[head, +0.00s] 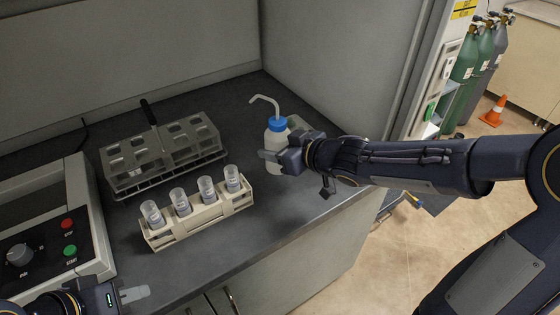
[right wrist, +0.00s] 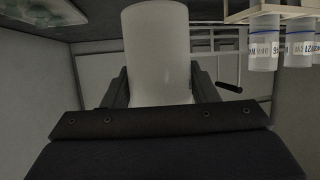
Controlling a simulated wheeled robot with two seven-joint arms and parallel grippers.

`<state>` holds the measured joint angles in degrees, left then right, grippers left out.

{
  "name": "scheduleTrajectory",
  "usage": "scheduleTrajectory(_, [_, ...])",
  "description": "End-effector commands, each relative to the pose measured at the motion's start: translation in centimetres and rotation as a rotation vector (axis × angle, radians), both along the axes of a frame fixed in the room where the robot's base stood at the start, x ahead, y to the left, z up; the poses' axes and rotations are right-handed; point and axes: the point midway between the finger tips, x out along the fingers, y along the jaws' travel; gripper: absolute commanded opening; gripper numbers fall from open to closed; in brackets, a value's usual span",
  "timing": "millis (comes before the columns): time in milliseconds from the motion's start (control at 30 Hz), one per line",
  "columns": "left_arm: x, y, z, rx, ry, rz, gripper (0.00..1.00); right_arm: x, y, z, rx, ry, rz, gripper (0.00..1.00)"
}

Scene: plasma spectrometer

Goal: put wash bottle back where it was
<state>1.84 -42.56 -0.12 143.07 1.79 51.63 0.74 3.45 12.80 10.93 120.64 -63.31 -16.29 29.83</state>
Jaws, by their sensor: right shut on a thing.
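The wash bottle (head: 277,126) is white with a blue cap and a bent spout. It is upright at the right side of the dark bench, near the corner. My right gripper (head: 270,160) is shut around its body. In the right wrist view the pale bottle body (right wrist: 157,50) sits between the two fingers (right wrist: 160,88). Whether its base touches the bench cannot be told. My left gripper (head: 130,294) is at the lower left, beside the instrument; its fingers are only partly clear.
A cream rack (head: 200,216) with several labelled vials stands left of the bottle. A grey metal rack (head: 162,152) stands behind it. A control box (head: 50,235) with red and green buttons is at the left. The bench's front right is clear. Gas cylinders (head: 466,65) stand beyond.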

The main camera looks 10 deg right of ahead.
Motion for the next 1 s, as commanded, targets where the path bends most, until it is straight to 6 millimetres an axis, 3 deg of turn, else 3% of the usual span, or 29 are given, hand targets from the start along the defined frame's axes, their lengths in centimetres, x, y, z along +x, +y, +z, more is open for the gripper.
scheduleTrajectory(267, [0.0, 0.0, -0.6, 0.000, -0.001, 0.000, 0.30, 1.4, -0.6, -1.7, 0.001, -0.002, 0.000, 0.45])
scheduleTrajectory(500, [0.0, 0.0, -2.7, 0.000, -0.001, 0.000, 0.30, 1.7, -0.7, -5.3, 0.001, -0.002, 0.002, 0.45])
scheduleTrajectory(900, [0.0, 0.0, -2.9, 0.000, -0.001, 0.000, 0.30, 1.7, -0.7, -5.6, 0.001, -0.003, 0.000, 0.45])
scheduleTrajectory(933, [0.0, 0.0, -2.9, 0.000, -0.001, 0.000, 0.30, 1.7, -0.8, -5.7, 0.000, -0.001, 0.000, 0.55])
scheduleTrajectory(1000, [0.0, 0.0, -2.7, 0.000, -0.001, 0.000, 0.30, 1.7, -0.8, -5.6, 0.000, -0.001, 0.000, 0.64])
